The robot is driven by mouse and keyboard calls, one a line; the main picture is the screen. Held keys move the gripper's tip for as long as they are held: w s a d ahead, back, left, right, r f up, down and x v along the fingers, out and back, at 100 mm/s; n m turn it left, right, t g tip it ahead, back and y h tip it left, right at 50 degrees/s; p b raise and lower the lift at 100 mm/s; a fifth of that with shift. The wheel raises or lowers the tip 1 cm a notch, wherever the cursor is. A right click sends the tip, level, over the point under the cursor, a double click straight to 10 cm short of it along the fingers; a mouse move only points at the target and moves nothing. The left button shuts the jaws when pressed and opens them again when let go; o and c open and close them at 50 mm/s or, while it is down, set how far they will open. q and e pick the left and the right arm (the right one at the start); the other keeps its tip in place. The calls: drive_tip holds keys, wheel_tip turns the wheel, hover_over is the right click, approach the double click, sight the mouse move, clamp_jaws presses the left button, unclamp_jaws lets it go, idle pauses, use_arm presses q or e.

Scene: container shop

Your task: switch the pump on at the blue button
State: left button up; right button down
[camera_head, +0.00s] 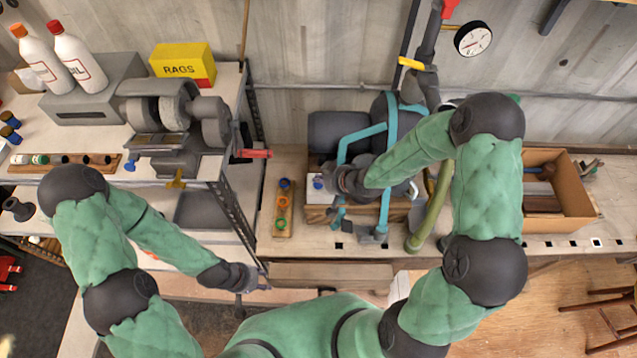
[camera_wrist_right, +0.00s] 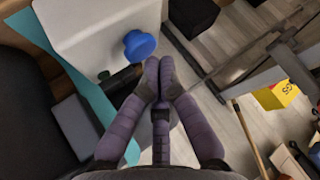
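The blue button (camera_wrist_right: 140,44) is a round knob on the face of a white box (camera_wrist_right: 95,30) in the right wrist view. In the head view the white box (camera_head: 316,194) with the blue button (camera_head: 318,182) stands on the bench, left of the pump, partly covered by my right gripper. My right gripper (camera_wrist_right: 158,72) has its fingers together with nothing between them.
The pump (camera_head: 340,132) has a teal frame (camera_head: 392,125) and stands behind my right arm. A wooden board (camera_head: 284,205) with coloured rings lies left of the box. A cardboard box (camera_head: 570,195) stands at right. A yellow rags box (camera_head: 183,62) and a grinder (camera_head: 172,110) are at left.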

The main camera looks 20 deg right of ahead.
sight(320, 185)
drive_tip(key=shift+f, duration=0.15)
drive_tip(key=shift+f+b, duration=0.3)
drive_tip(key=shift+b, duration=0.05)
drive_tip(key=shift+f, duration=0.1)
idle(0.6)
drive_tip(key=shift+r+p, duration=0.4)
drive_tip(key=shift+r, duration=0.2)
wheel_tip(320, 185, up, 6)
drive_tip(key=p, duration=0.5)
idle(0.5)
